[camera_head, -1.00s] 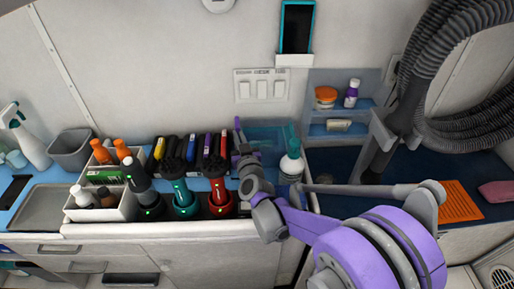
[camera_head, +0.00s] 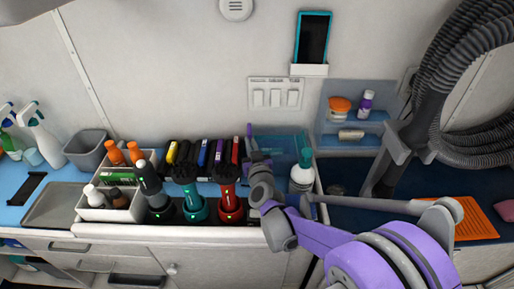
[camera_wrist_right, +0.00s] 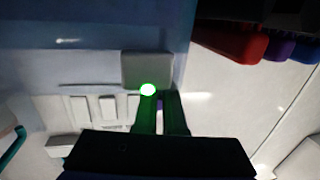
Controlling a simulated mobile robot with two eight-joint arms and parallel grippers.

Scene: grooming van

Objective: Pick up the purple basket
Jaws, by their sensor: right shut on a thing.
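My right arm comes in from the lower right of the head view. Its gripper (camera_head: 258,155) is over the back of the counter, between the marker rack and a white bottle. A thin purple piece (camera_head: 249,131) stands up at its tip; I cannot tell whether it belongs to a basket or the gripper. In the right wrist view the two fingers (camera_wrist_right: 161,110), lit green, are close together. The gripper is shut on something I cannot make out. No whole purple basket shows in either view. My left gripper is not in view.
A white bottle with teal cap (camera_head: 302,172) is close on the right. A white caddy (camera_head: 107,206) and grey bin (camera_head: 86,148) stand further left.

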